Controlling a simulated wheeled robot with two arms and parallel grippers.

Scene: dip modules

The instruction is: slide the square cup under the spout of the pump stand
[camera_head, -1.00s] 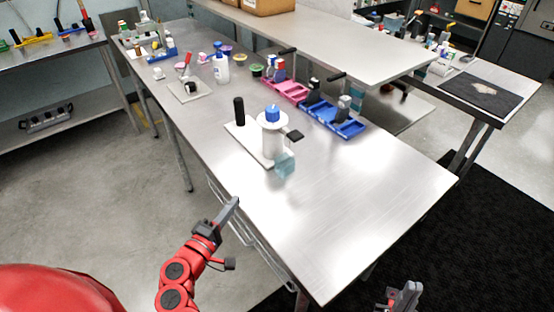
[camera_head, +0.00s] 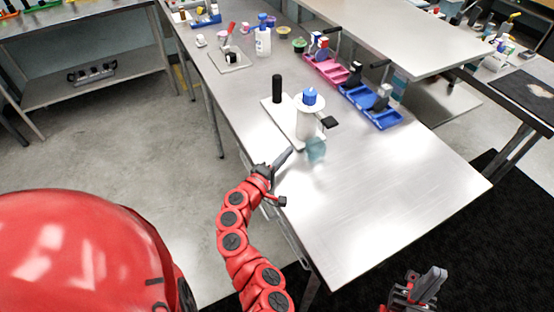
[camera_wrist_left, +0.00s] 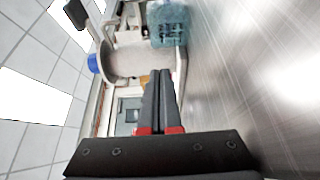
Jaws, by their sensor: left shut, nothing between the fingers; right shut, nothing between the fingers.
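The square cup (camera_head: 316,151) is clear teal and sits at the near right end of the pump stand. I cannot tell whether it touches the stand's base. The pump stand (camera_head: 307,117) has a white base, a white cylinder with a blue cap, a black post and a black piece on its right side. In the left wrist view the cup (camera_wrist_left: 169,24) is ahead of the fingers, beside the white cylinder (camera_wrist_left: 130,62). My left gripper (camera_head: 288,153) is shut and empty, left of the cup and apart from it. My right gripper (camera_head: 435,278) is shut and empty at the bottom right.
A pink tray (camera_head: 326,70) and a blue tray (camera_head: 372,107) with items lie behind the stand. A white bottle (camera_head: 263,42) and several small things stand farther back. The near right part of the steel table (camera_head: 400,190) is clear. A raised shelf (camera_head: 400,40) runs behind.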

